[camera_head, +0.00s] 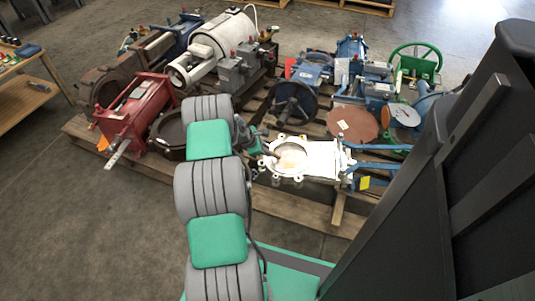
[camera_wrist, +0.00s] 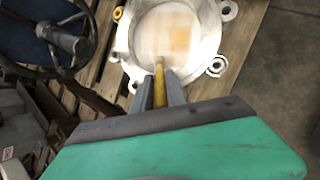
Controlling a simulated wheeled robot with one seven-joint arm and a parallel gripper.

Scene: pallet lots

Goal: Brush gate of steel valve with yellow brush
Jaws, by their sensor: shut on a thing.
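The steel valve (camera_head: 325,158) lies flat on the pallet, a pale plate with a round flanged end at its left. In the wrist view its flange ring (camera_wrist: 122,38) surrounds the round gate (camera_wrist: 160,32), which has orange-brown stains. My gripper (camera_wrist: 160,84) is shut on the yellow brush (camera_wrist: 159,66), whose narrow yellow tip points toward the gate near the ring's lower edge. I cannot tell whether the tip touches the gate. In the head view my gripper (camera_head: 268,152) is at the left of the flange, and the brush is hard to make out there.
A blue valve with a dark handwheel (camera_head: 293,101) stands just behind the steel valve. A red actuator (camera_head: 135,112) and a white motor (camera_head: 212,48) stand to the left. Green and blue valves crowd the right. A wooden bench (camera_head: 28,90) is at far left.

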